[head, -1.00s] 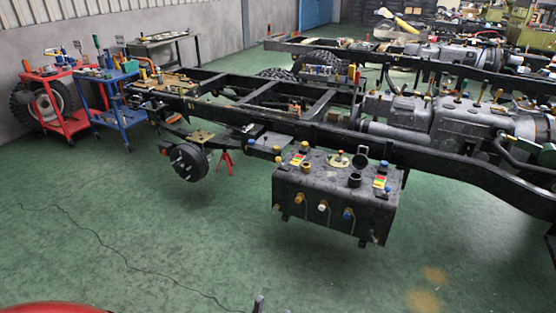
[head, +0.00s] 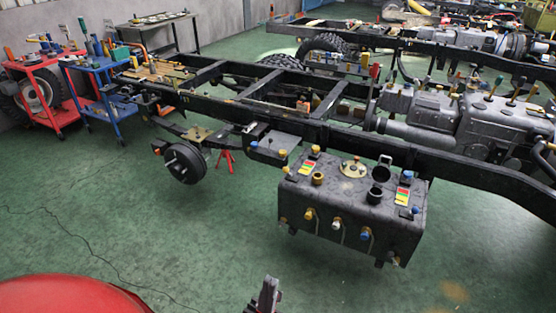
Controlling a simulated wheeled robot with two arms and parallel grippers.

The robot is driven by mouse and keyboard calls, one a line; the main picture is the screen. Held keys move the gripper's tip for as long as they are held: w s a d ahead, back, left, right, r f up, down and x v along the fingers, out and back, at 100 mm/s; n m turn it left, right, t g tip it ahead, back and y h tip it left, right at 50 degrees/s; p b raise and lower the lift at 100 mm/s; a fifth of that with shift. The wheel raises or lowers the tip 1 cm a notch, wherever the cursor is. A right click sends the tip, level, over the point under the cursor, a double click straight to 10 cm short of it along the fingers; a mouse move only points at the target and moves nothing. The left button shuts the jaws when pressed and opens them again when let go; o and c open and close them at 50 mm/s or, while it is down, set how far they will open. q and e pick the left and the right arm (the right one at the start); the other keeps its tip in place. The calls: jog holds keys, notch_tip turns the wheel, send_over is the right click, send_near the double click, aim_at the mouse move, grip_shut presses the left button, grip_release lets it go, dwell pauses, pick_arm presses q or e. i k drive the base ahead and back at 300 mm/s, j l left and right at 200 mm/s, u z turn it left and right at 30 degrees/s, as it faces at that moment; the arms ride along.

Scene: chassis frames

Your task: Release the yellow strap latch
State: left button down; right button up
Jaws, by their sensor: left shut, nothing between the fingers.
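A dark box-shaped tank (head: 330,222) hangs beside the near rail of the truck chassis. Small yellow parts show on it: one at the top back edge (head: 314,151), one at the top left corner (head: 282,156) and a yellow knob on the front face (head: 309,214). I cannot tell which of these is the strap latch, or whether it is fastened. My left gripper (head: 268,284) is at the bottom of the head view, shut and empty, in front of the tank and apart from it. My right gripper is not in view.
The chassis rail (head: 460,172) runs above and behind the tank. A wheel hub (head: 187,163) and a red stand (head: 226,160) are to its left. Blue (head: 103,100) and red (head: 58,113) tool carts stand at far left. The green floor before the tank is clear except a thin cable.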

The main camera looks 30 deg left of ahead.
aim_at(286, 169)
jog(key=i+j, duration=0.95)
jog(key=i+j+u, duration=0.05)
jog(key=i, duration=0.05)
